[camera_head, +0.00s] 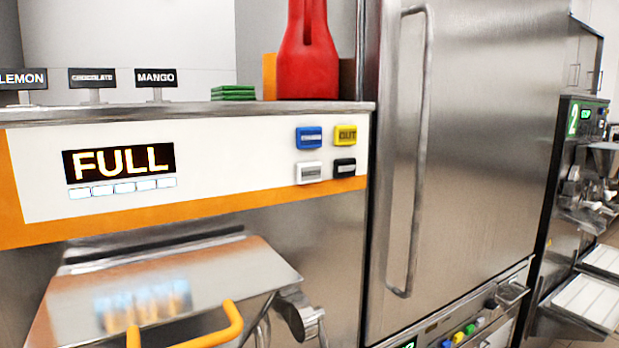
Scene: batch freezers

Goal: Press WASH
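A white control panel (240,165) with orange edging fronts the near machine. At its right end is a two-by-two group of buttons. The blue button (309,137) is top left and the yellow button (346,135), reading OUT, is top right. The white button (310,173) is bottom left and the black button (345,168) is bottom right. The labels on the blue, white and black buttons are too small to read, so I cannot tell which is WASH. A display (118,161) on the left reads FULL. Neither of my grippers is in view.
A steel lid with an orange handle (212,328) juts out below the panel. A red bottle (307,60), green stack (233,92) and flavour signs (155,77) stand on top. A steel door with a long vertical handle (421,150) is at right, with another machine (570,160) beyond.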

